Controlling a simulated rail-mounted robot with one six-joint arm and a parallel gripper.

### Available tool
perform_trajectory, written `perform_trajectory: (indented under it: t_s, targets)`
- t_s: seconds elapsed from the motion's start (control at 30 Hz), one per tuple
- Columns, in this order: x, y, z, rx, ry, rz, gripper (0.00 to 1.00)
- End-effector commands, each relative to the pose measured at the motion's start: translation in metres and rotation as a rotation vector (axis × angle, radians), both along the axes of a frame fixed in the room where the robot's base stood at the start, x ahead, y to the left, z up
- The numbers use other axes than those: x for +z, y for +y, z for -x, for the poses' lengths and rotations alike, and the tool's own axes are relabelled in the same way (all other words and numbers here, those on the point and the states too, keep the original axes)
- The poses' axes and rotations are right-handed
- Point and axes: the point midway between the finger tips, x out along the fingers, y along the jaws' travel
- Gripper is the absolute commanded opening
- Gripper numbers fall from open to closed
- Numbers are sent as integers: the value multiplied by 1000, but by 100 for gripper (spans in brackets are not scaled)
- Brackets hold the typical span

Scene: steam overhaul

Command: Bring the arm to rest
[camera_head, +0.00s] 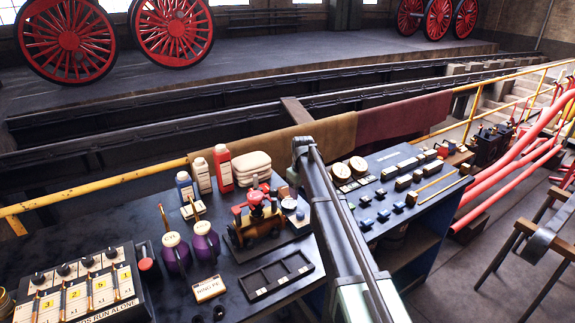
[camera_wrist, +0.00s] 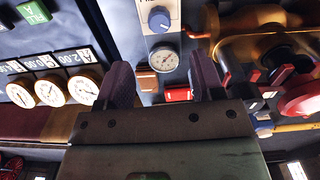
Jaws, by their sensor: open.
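My gripper (camera_wrist: 161,78) shows in the wrist view with its two dark ridged fingers spread apart and nothing held between them. Beyond the fingertips are a small panel with a blue knob (camera_wrist: 159,20) and a round white gauge (camera_wrist: 164,59). In the head view my arm reaches from the bottom edge up over the bench, at the gap between the toy locomotive (camera_head: 256,222) and the right-hand panel. My fingers cannot be made out clearly there.
The right panel holds round gauges (camera_head: 341,173) and several small blocks. Yellow rails (camera_head: 100,188) run behind. Red pipes (camera_head: 510,170) stand at right.

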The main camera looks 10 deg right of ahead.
Motion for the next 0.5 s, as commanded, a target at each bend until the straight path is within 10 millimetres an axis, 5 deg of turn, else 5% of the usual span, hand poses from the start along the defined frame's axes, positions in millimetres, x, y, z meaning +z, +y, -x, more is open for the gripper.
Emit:
perform_trajectory:
  t_s: [0.3,0.4,0.5]
  targets:
    - [-6,-1,280,-434,0,1,61]
    - [-8,-1,342,-480,0,1,61]
    - [-9,-1,372,-479,0,1,61]
